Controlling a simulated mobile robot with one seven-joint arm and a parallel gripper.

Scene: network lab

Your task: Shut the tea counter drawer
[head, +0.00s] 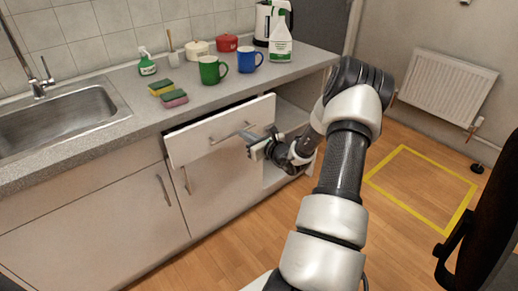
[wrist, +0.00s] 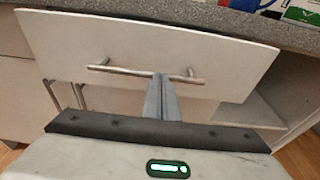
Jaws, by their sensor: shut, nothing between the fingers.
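The tea counter drawer (head: 203,140) has a white front and stands partly out from under the grey worktop, with a dark gap along its top edge. Its metal bar handle (head: 228,133) runs across the front; the handle also shows in the wrist view (wrist: 120,70). My gripper (head: 250,141) is in front of the drawer's right half. In the wrist view its fingers (wrist: 163,80) are together and empty, and their tips overlap the handle's right part. I cannot tell whether they touch the handle or the front.
Below the drawer is a cupboard door (head: 225,182), with an open shelf space (head: 290,120) to its right. Mugs, pots, sponges and bottles stand on the worktop (head: 215,95). A dark chair (head: 495,215) stands at the right. The floor inside the yellow outline (head: 420,190) is clear.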

